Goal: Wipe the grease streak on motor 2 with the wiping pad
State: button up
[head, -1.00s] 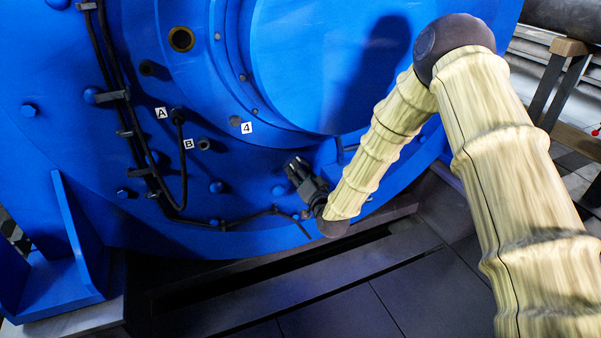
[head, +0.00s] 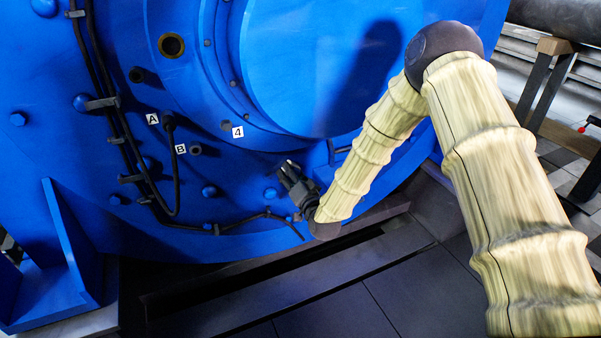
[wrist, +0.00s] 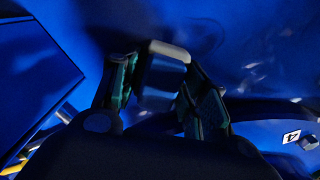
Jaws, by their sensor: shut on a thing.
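My gripper (head: 286,168) is low in front of the big blue motor (head: 60,200), below and right of a label "4" (head: 238,132). In the wrist view my gripper (wrist: 160,72) has its two dark green fingers on either side of a small block with a pale top edge and a dark grey-blue body, which looks like the wiping pad (wrist: 163,82). The fingers are shut on it. The blue motor surface fills the wrist view behind the pad; I cannot tell whether they touch. I cannot make out a grease streak, only faint glossy marks right of the pad.
Black cables (head: 100,90) run down the motor's left side and along its lower edge. Labels A (head: 152,119) and B (head: 180,149) mark ports. A blue bracket (head: 62,250) stands lower left. Dark floor with a trench lies below; a table frame (head: 560,120) stands at right.

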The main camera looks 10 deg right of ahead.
aim_at(262, 175)
jog(key=shift+s+a+p, duration=0.2)
jog(key=shift+s+a, duration=0.2)
jog(key=shift+a, duration=0.95)
jog(key=shift+s+a+p, duration=0.2)
jog(key=shift+s+a, duration=0.15)
jog(key=shift+a, duration=0.95)
jog(key=shift+s+a+p, duration=0.2)
jog(key=shift+s+a, duration=0.2)
jog(key=shift+a, duration=0.95)
jog(key=p+v, duration=0.1)
jog(key=v, duration=0.5)
jog(key=shift+s, duration=0.1)
jog(key=shift+p+v, duration=0.55)
jog(key=shift+v, duration=0.9)
jog(key=shift+r+b, duration=0.1)
jog(key=shift+b, duration=0.3)
